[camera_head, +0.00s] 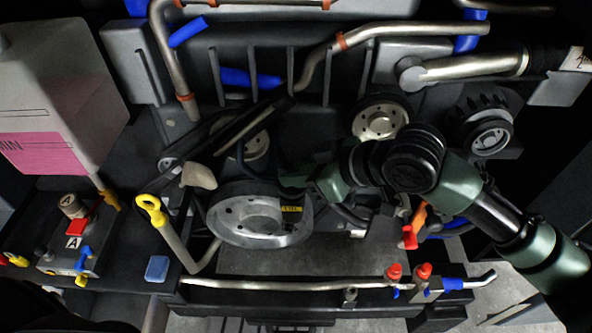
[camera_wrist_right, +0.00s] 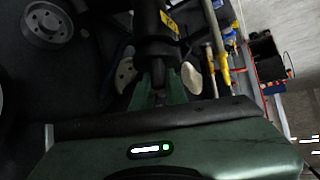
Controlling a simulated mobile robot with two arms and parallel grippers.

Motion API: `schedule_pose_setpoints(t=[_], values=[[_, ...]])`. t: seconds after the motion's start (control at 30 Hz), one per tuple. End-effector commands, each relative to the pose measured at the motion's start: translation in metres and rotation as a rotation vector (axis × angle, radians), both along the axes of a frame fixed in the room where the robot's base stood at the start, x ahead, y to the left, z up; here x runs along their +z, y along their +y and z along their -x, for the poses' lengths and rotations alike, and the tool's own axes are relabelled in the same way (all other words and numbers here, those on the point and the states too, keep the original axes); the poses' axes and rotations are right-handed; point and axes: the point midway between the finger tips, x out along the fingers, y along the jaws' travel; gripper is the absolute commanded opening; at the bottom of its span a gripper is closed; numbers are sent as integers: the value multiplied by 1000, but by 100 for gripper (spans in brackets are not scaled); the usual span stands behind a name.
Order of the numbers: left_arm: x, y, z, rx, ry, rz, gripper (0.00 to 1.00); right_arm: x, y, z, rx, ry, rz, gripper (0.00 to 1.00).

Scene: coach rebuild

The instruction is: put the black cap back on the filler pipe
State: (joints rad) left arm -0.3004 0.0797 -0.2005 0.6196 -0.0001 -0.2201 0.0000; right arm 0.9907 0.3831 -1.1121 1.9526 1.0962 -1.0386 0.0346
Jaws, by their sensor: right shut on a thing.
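My right gripper (camera_head: 290,184) comes in from the right, over the upper edge of the large silver ring-shaped pulley. In the right wrist view its fingers (camera_wrist_right: 160,90) are closed on a dark piece, the black cap (camera_wrist_right: 152,38); its outline merges with the dark engine. In the head view the cap is hard to make out. My left gripper is not seen.
The silver pulley (camera_head: 225,222) lies below the gripper. A tank with pink fluid (camera_head: 45,152) is at the left. A blue block (camera_head: 157,268) sits on the front ledge. A metal rail (camera_head: 290,285) crosses the front.

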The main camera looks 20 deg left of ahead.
Motion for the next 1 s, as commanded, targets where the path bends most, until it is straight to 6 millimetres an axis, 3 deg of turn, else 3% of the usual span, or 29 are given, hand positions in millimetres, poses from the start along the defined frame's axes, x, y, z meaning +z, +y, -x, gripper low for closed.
schedule_pose_setpoints(t=[1.0], values=[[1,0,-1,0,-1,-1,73,-8,0,0,1,-1,-1,0]])
